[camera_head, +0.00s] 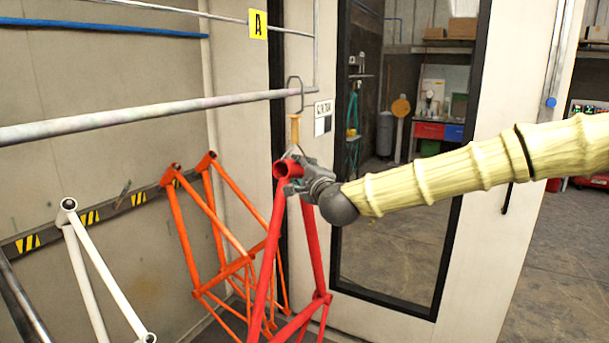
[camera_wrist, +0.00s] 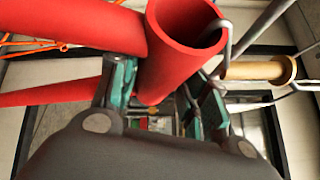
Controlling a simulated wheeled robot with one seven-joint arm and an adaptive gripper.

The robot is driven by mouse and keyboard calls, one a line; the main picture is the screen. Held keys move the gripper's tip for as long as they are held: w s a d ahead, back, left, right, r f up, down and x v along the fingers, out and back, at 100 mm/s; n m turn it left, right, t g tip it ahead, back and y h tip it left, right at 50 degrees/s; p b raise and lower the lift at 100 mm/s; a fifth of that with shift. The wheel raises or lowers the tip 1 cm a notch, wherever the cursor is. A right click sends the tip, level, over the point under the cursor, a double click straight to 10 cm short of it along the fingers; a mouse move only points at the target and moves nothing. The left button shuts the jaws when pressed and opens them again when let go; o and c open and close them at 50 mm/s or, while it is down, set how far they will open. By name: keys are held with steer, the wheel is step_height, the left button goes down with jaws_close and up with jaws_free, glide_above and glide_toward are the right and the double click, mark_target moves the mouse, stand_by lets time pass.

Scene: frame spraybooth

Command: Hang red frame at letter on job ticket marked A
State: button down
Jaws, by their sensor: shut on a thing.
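The red frame (camera_head: 312,245) is upright below the rail's right end. A metal hook (camera_head: 295,84) with a wooden spool (camera_head: 295,128) hangs from the rail just above the frame. In the wrist view the hook's wire (camera_wrist: 229,42) appears at the tube's open mouth; how it bears on the tube is unclear. A white ticket (camera_head: 323,117) hangs beside the hook.
The thick grey rail (camera_head: 150,109) crosses from the left. Orange frames (camera_head: 215,225) and a white frame (camera_head: 88,262) stand left of the red one. A glazed door (camera_head: 395,220) is close behind my arm. Open floor (camera_head: 555,250) lies at right.

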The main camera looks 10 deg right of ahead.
steer(key=w+a+f+b, duration=0.2)
steer(key=w+a+b, duration=0.3)
steer(key=a, duration=0.4)
steer(key=shift+w+a+f, duration=0.15)
steer(key=shift+w+f, duration=0.1)
steer(key=shift+w, duration=0.65)
stand_by(1.4)
stand_by(0.4)
steer(key=c, duration=0.6)
jaws_free()
steer(key=shift+c, duration=0.2)
steer(key=shift+s, duration=0.1)
steer(key=shift+f, duration=0.15)
